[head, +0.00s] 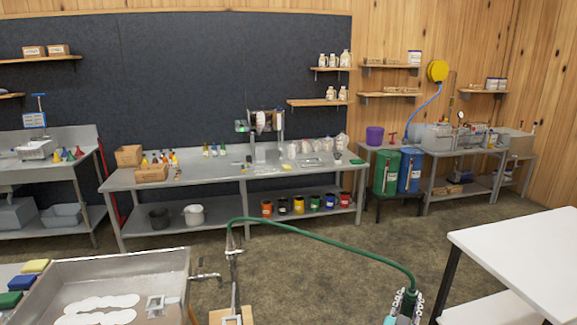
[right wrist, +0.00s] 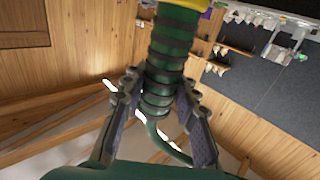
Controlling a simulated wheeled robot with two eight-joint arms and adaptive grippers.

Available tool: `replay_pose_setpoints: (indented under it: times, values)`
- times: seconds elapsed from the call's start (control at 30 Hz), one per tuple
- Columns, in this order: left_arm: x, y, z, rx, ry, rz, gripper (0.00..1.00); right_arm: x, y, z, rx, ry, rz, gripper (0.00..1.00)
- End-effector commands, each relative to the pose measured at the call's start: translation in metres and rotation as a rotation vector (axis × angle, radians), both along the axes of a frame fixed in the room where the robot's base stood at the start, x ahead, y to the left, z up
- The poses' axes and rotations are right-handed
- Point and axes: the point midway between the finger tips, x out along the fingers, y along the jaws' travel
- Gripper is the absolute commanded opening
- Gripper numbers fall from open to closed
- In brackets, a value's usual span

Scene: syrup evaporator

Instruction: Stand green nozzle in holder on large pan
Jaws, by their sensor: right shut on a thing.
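My right gripper (head: 404,304) is at the lower right of the head view, beyond the right side of the large pan. In the right wrist view, its two fingers (right wrist: 155,103) are shut on the ribbed green nozzle (right wrist: 170,62), which has a yellow band at its top. A green hose (head: 330,238) arches from the gripper to a metal post at the left. The large pan (head: 125,258) is a shallow metal tray at the lower left. A small square metal fitting (head: 156,306), possibly the holder, is inside it. My left gripper is out of view.
A metal post with a tap (head: 232,262) stands just right of the pan. A white-topped table (head: 525,255) is at the right. Coloured sponges (head: 22,282) lie left of the pan. Open floor lies between the pan and the back bench (head: 225,175).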

Motion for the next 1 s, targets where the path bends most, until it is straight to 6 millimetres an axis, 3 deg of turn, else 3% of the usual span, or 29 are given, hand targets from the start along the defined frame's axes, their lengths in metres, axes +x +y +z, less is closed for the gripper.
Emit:
replay_pose_setpoints:
  times: [0.13,0.8,1.0]
  values:
    - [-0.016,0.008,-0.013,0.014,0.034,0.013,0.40,0.000,0.005,0.000,0.002,-0.001,0.017,0.00]
    - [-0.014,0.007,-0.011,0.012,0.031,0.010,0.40,0.024,0.156,0.000,0.003,-0.004,0.558,0.00]
    - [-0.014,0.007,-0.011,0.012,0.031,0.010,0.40,0.024,0.157,0.000,0.004,-0.004,0.563,0.00]
